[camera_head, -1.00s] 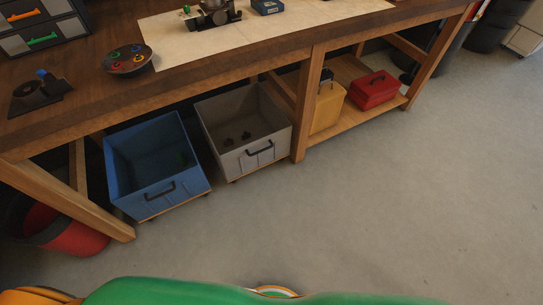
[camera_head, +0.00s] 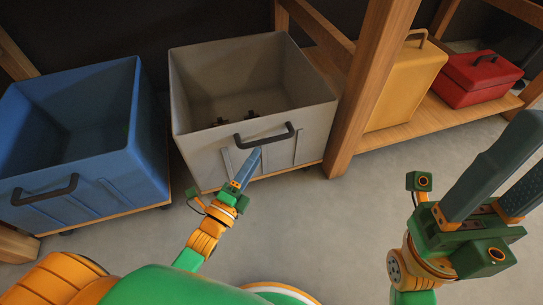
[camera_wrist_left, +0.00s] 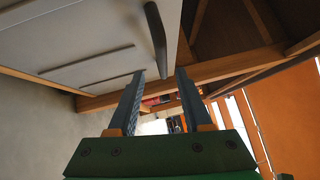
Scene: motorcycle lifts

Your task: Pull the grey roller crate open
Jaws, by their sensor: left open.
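The grey roller crate (camera_head: 207,158) stands under the bench in the head view, with a few small dark parts inside. Its dark bar handle (camera_head: 264,138) is on the front face. My left gripper (camera_head: 256,154) is open just in front of that face, its fingertips at the handle's lower edge. In the left wrist view, the handle (camera_wrist_left: 155,38) lines up with the gap between the open fingers (camera_wrist_left: 160,73); I cannot tell whether they touch it. The crate's front (camera_wrist_left: 80,35) fills the upper left there. My right gripper (camera_head: 532,150) is raised at the right, open and empty.
A blue crate (camera_head: 95,190) stands left of the grey one. A wooden bench leg (camera_head: 368,85) is close on its right. A yellow case (camera_head: 405,88) and a red toolbox (camera_head: 482,80) sit on the low shelf. The floor (camera_head: 330,215) in front is clear.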

